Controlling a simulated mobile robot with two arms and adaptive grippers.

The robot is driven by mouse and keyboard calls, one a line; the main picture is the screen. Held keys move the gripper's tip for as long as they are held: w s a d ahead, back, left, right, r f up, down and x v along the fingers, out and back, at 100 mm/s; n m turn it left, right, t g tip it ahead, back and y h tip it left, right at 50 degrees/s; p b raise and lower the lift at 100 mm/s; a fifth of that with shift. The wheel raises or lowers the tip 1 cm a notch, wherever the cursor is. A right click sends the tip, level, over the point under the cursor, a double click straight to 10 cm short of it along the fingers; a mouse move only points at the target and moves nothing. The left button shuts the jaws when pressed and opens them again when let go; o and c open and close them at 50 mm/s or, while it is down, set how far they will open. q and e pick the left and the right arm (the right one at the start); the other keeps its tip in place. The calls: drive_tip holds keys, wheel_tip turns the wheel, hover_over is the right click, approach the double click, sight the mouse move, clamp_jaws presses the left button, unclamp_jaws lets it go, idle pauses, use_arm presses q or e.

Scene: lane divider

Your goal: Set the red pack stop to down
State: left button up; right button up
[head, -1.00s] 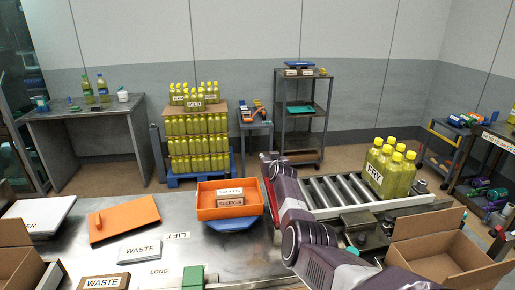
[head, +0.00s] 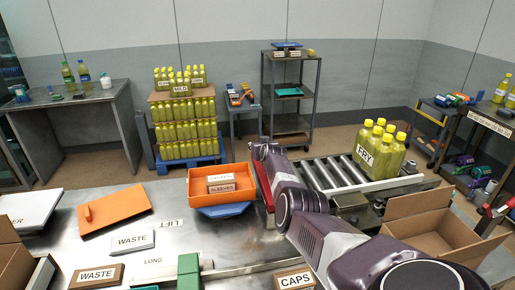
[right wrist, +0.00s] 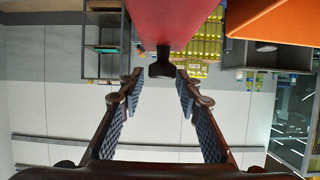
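The red pack stop (head: 265,187) shows as a narrow red strip at the left end of the roller conveyor, partly hidden behind my right arm. In the right wrist view a large red surface (right wrist: 178,20), which looks like the stop, fills the top middle, with a dark knob (right wrist: 162,68) below it. My right gripper (right wrist: 160,76) is open, its two fingers apart on either side of the knob and not visibly touching it. In the head view the gripper (head: 262,150) is at the stop's far end. Whether the stop is raised or lowered is unclear. My left gripper is out of view.
A pack of yellow bottles marked FRY (head: 380,152) stands on the rollers (head: 325,176). An orange tray (head: 205,206) with labelled blocks is just left of the stop. An open carton (head: 440,238) sits at the right. A CAPS block (head: 294,280) lies in front.

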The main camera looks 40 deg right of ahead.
drive_tip(key=shift+o, duration=0.4)
drive_tip(key=shift+f, duration=0.45)
drive_tip(key=shift+a, duration=0.1)
drive_tip(key=shift+s+r, duration=0.1)
drive_tip(key=shift+s, duration=0.1)
drive_tip(key=shift+s+a, duration=0.1)
drive_tip(key=shift+s, duration=0.1)
drive_tip(key=shift+r+v, duration=0.2)
drive_tip(key=shift+v, duration=5.35)
